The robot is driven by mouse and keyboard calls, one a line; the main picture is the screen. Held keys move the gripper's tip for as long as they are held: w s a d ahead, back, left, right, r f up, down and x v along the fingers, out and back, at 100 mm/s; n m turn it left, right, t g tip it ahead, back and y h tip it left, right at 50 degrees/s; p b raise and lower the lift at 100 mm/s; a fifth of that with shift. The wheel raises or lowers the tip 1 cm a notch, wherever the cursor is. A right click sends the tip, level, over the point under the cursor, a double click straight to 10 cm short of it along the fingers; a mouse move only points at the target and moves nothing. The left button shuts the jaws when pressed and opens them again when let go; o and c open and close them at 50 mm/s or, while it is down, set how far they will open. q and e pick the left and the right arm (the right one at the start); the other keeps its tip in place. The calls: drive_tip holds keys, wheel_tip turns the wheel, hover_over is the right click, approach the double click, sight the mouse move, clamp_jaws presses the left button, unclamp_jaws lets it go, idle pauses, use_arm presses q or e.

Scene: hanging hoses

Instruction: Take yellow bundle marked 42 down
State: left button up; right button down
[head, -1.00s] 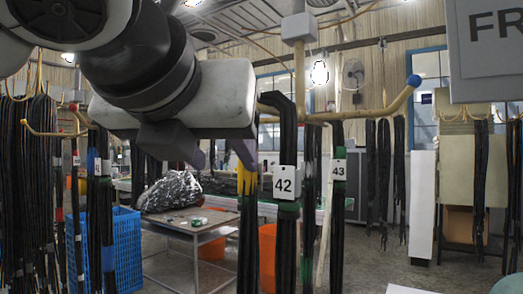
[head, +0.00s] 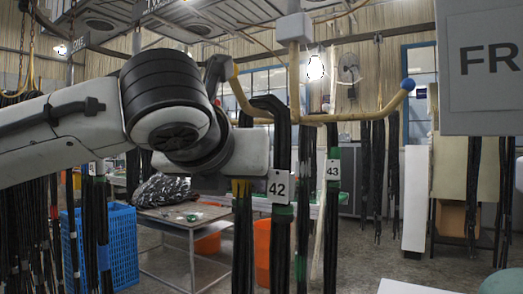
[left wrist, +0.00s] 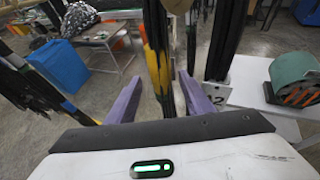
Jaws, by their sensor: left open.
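A black hose bundle with a yellow band (head: 240,187) hangs from the yellow rack arm, just left of a thicker black bundle (head: 282,150). A white tag reading 42 (head: 279,187) is on the thicker bundle, above its green band. In the left wrist view the yellow-banded bundle (left wrist: 153,62) hangs between the purple fingers of my left gripper (left wrist: 159,80), which are spread apart on either side of it. The tag (left wrist: 217,93) shows beyond the right finger. In the head view the gripper body hides the bundle's top. My right gripper is out of view.
A bundle tagged 43 (head: 333,170) hangs close on the right. The yellow rack arm ends in a blue ball (head: 408,84). A blue crate (head: 122,245), a metal table (head: 168,222) and more hanging hoses stand left. A grey sign (head: 490,60) hangs front right.

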use_arm(q)
drive_tip(key=shift+c, duration=0.4)
clamp_jaws()
drive_tip(key=shift+r, duration=0.25)
drive_tip(key=shift+r, duration=0.1)
